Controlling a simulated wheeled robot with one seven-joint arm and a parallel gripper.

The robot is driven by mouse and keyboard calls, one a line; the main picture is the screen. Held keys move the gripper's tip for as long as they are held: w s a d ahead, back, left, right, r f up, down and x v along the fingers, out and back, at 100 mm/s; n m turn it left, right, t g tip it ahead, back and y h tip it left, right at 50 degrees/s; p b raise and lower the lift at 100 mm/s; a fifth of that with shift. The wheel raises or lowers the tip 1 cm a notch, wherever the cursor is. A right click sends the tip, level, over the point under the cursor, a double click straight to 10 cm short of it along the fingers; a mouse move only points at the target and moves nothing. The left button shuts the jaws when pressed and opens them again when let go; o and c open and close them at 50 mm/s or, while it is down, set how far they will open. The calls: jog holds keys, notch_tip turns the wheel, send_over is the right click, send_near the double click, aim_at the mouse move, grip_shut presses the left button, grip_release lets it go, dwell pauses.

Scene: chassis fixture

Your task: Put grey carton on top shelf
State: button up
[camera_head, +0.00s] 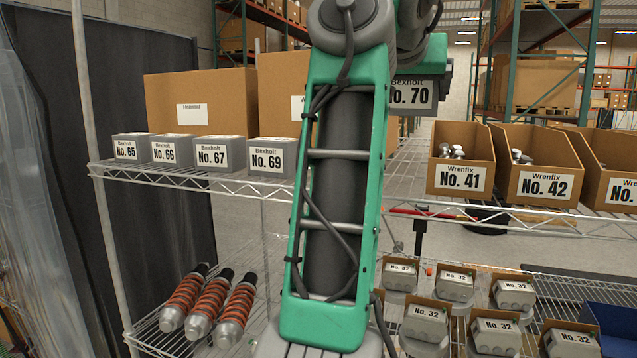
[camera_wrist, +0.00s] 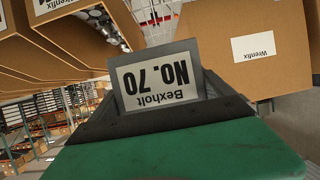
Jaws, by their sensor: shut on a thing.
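The grey carton labelled Bexholt No. 70 (camera_head: 412,97) is partly hidden behind my green arm in the head view. In the wrist view the carton (camera_wrist: 157,78) stands at the jaws with its label upside down. My gripper (camera_wrist: 155,117) is shut on it. In the head view the carton appears higher than the top shelf (camera_head: 190,174), apart from the row there. On that shelf stand grey Bexholt cartons No. 65 (camera_head: 130,148), No. 66 (camera_head: 171,150), No. 67 (camera_head: 219,153) and No. 69 (camera_head: 271,157). My arm hides the shelf right of No. 69.
Large brown cartons (camera_head: 200,88) stand behind the grey row. Open Wrenfix bins No. 41 (camera_head: 461,180) and No. 42 (camera_head: 541,187) stand to the right. Red-and-grey shock absorbers (camera_head: 210,306) and several No. 32 boxes (camera_head: 454,288) lie below.

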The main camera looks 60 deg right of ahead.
jog(key=w+f+p, duration=0.1)
jog(key=w+f, duration=0.6)
jog(key=w, duration=0.1)
jog(key=w+f+p, duration=0.1)
jog(key=w+f, duration=0.3)
jog(key=w, duration=0.1)
jog(key=shift+d+f+p, duration=0.3)
jog(key=shift+d+f, duration=0.05)
jog(key=shift+s+a+f, duration=0.1)
jog(key=shift+s+f, duration=0.05)
jog(key=shift+f, duration=0.3)
jog(key=shift+f, duration=0.1)
jog(key=shift+f, duration=0.15)
jog(key=o, duration=1.5)
jog(key=shift+c, duration=0.2)
